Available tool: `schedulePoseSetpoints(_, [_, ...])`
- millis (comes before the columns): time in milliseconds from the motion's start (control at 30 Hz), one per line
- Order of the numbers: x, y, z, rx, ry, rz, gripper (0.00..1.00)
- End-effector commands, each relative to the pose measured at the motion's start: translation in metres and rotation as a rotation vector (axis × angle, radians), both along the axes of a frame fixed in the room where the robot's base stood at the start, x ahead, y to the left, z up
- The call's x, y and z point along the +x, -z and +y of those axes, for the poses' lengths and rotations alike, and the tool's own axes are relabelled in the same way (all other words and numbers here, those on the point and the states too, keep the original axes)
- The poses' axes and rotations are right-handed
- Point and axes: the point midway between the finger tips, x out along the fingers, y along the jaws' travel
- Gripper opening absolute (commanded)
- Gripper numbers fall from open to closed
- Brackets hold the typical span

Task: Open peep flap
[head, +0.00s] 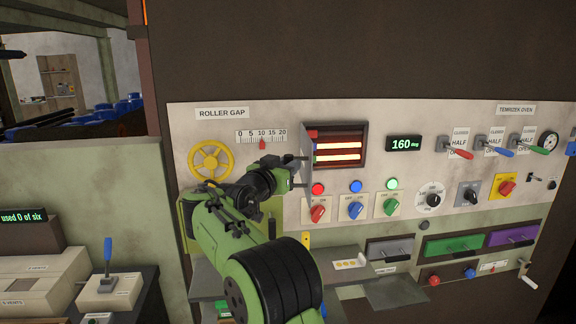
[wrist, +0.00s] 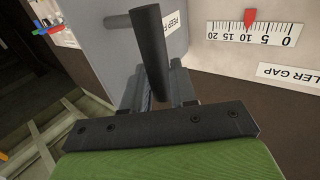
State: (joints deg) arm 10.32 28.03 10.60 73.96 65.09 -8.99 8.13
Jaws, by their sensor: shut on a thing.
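The peep flap (head: 307,143) stands swung out at the left edge of its window, seen nearly edge-on in the head view. Behind it the window (head: 338,146) shows glowing orange bars. In the wrist view the flap is a grey panel (wrist: 205,50) with a partly hidden label starting "PEEP F". A dark bar handle (wrist: 149,45) stands off the flap. My gripper (head: 301,172) is at the flap, and in the wrist view its fingers (wrist: 160,88) are shut on the handle. The exact contact is partly hidden behind the handle.
A yellow handwheel (head: 211,160) and the roller gap scale (head: 262,137) are left of the flap. Indicator lamps and knobs (head: 355,207) sit below the window. A display (head: 404,144) reading 160 is to the right. Drawers and a shelf (head: 397,291) jut out below.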

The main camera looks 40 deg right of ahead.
Motion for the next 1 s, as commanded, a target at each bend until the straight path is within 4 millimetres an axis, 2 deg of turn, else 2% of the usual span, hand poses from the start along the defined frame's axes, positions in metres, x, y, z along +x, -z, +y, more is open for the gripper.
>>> schedulePoseSetpoints(33, [-0.002,-0.008,-0.003,-0.013,0.002,-0.016,0.0])
schedulePoseSetpoints(167, [-0.002,-0.008,-0.003,-0.013,0.003,-0.017,0.0])
schedulePoseSetpoints(200, [-0.002,-0.008,-0.003,-0.013,0.003,-0.017,0.33])
schedulePoseSetpoints(300, [-0.002,-0.007,-0.003,-0.011,0.003,-0.014,0.48])
schedulePoseSetpoints(567, [-0.001,-0.004,-0.001,-0.008,0.002,-0.009,0.48])
schedulePoseSetpoints(667, [-0.004,-0.003,0.007,-0.008,0.0,-0.008,0.48])
schedulePoseSetpoints(767, [-0.013,-0.002,0.028,-0.008,-0.004,-0.008,0.48])
schedulePoseSetpoints(1000, [-0.042,-0.002,0.091,-0.008,-0.005,-0.009,0.48])
